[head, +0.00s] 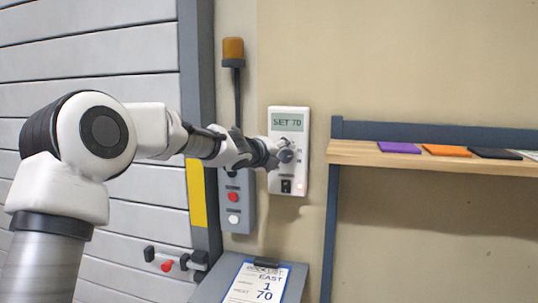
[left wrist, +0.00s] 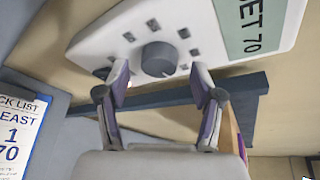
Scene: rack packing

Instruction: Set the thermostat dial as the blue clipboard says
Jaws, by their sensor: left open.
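The white thermostat (head: 289,118) is on the wall, and its display (head: 288,122) reads "SET 70". Its round grey dial (left wrist: 159,60) shows in the left wrist view. The clipboard sheet (head: 257,284), white with blue print, lies on a grey sloped stand and reads "EAST", "1", "70"; its edge also shows in the left wrist view (left wrist: 18,128). My left gripper (head: 278,153) is at the thermostat, open, with its fingertips (left wrist: 160,78) spread to either side near the dial. I cannot tell whether they touch it. My right gripper is out of view.
A grey control box with red and white buttons (head: 234,205) is left of the thermostat, under an amber lamp (head: 233,50). A wooden shelf (head: 370,152) with purple, orange and black flat items stands to the right. A roller door (head: 90,40) fills the left.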

